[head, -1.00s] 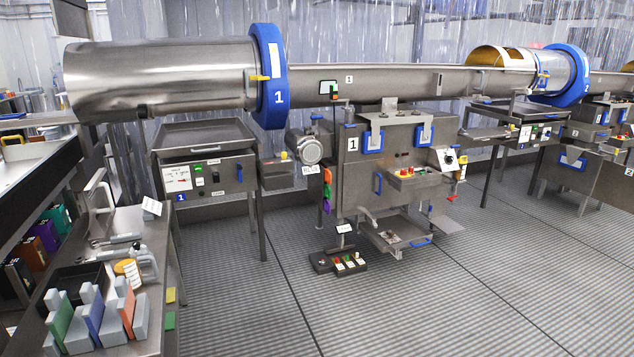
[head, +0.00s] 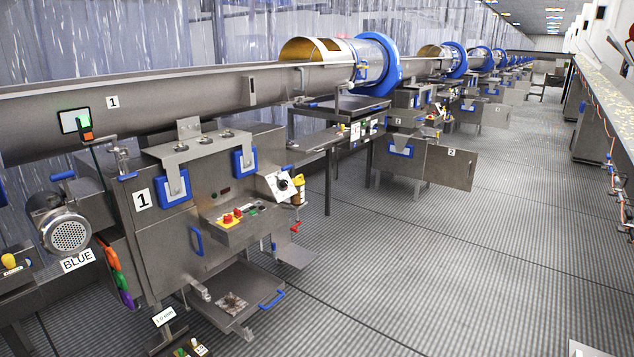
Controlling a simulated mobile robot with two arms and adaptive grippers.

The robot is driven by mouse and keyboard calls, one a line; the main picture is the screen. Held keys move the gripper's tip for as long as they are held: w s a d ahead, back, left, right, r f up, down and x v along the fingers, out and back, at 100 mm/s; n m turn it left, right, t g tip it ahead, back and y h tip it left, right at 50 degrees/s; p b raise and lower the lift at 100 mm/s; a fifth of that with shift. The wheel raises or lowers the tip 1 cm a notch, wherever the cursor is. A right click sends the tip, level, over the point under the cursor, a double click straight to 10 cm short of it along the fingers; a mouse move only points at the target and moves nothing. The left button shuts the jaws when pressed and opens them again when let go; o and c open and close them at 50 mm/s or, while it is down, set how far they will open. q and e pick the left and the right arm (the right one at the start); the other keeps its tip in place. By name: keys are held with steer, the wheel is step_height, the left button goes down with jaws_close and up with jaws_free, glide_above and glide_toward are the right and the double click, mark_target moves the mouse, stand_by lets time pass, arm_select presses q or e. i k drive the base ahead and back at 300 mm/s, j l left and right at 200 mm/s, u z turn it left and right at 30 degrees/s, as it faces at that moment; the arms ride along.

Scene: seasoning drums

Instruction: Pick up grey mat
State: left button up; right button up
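I cannot make out a grey mat in the head view. The floor (head: 450,270) is grey and ribbed, and no separate mat stands out on it. A small grey-brown patch (head: 232,302) lies on the low metal tray (head: 205,288) under machine 1; I cannot tell what it is. A pale grey corner (head: 588,349) shows at the bottom right edge, too cut off to identify. Neither of my grippers is in view.
Machine 1 (head: 165,240) fills the left, with a motor labelled BLUE (head: 68,232). Machine 2 (head: 445,165) and more blue-ringed drums (head: 378,62) recede behind it. A long line of equipment (head: 592,130) runs along the right. The floor between is clear.

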mark_target(232, 304)
steer(key=i+z, duration=0.2)
steer(key=i, duration=0.8)
steer(key=i+z, duration=0.2)
steer(key=i, duration=0.8)
steer(key=i+l+u, duration=0.1)
steer(key=i+u, duration=0.35)
steer(key=i+l+u, duration=0.45)
steer(key=i, duration=0.15)
steer(key=i+l+u, duration=0.4)
steer(key=i+j, duration=0.05)
